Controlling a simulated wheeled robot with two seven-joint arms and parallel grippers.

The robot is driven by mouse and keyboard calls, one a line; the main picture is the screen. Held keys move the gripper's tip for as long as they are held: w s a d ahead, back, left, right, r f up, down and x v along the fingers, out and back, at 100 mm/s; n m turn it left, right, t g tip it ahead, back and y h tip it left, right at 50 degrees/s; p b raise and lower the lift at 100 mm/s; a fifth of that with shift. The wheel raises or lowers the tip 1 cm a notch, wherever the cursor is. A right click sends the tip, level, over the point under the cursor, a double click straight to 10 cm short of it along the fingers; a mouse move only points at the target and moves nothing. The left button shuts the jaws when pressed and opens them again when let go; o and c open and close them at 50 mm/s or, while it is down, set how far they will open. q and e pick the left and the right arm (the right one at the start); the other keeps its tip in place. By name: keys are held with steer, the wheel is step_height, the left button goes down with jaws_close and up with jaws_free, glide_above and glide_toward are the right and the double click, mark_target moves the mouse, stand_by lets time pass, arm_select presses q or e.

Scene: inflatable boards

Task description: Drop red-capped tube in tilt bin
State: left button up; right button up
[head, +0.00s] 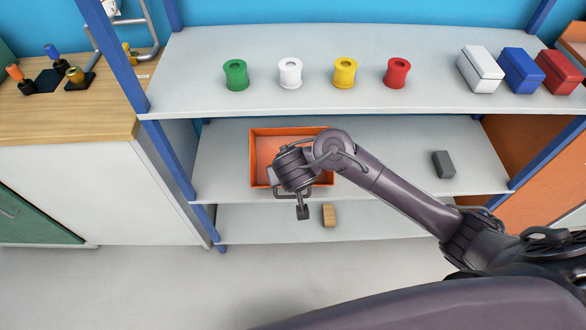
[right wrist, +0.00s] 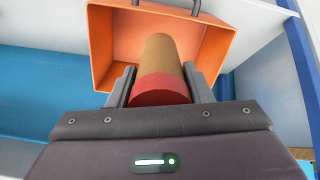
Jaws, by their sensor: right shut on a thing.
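The red-capped tube (right wrist: 162,62) is in the right wrist view, with a tan body and a red cap (right wrist: 160,89) at the end nearest the camera. My right gripper (right wrist: 161,86) is shut on it near the red cap. The orange tilt bin (right wrist: 111,42) lies beyond the tube, with its inside facing the gripper. In the head view the bin (head: 259,152) is on the middle shelf, and my right wrist covers part of its front. My left gripper is not in view.
Green (head: 236,75), white (head: 290,73), yellow (head: 344,74) and red (head: 397,74) spools stand on the top shelf (head: 200,75), left of several coloured boxes. A grey block (head: 443,165) is on the middle shelf. A tan block (head: 329,215) is on the lower shelf.

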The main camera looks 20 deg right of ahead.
steer(key=o, duration=1.1)
steer(key=shift+o, duration=0.2)
steer(key=p+v, duration=0.4)
steer(key=v, duration=0.3)
steer(key=shift+a, duration=0.1)
steer(key=shift+s+r, duration=0.25)
steer(key=shift+r, duration=0.1)
